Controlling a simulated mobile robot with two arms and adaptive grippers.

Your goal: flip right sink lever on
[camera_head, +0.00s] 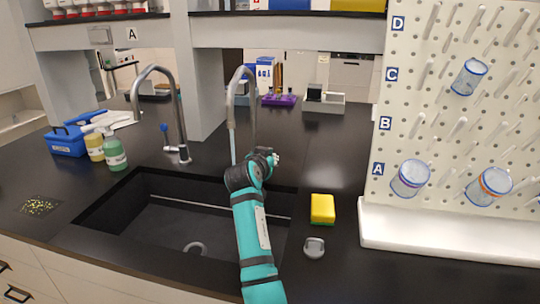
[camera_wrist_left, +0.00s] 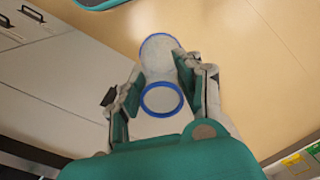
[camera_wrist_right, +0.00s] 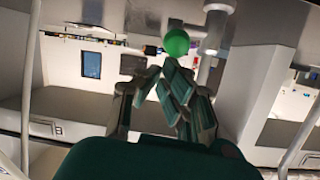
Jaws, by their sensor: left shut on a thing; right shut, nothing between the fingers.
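The right sink faucet (camera_head: 240,84) is a grey gooseneck behind the sink (camera_head: 150,215). A thin pale bluish streak (camera_head: 232,145) runs down from its spout and looks like water. My right gripper (camera_head: 266,158) is at the foot of this faucet and hides its base and lever. In the right wrist view its fingers (camera_wrist_right: 168,80) are shut and empty. A green round knob (camera_wrist_right: 176,42) shows just beyond the fingertips, beside a grey pipe; contact cannot be told. My left gripper (camera_wrist_left: 163,82) is shut on a clear blue-rimmed container (camera_wrist_left: 160,62), outside the head view.
The left faucet (camera_head: 155,72) has a blue lever (camera_head: 164,128). A yellow sponge (camera_head: 322,209) and a small grey object (camera_head: 314,247) lie right of the sink. A pegboard (camera_head: 450,120) holds clear containers. Bottles (camera_head: 115,153) and a blue box (camera_head: 66,141) stand left.

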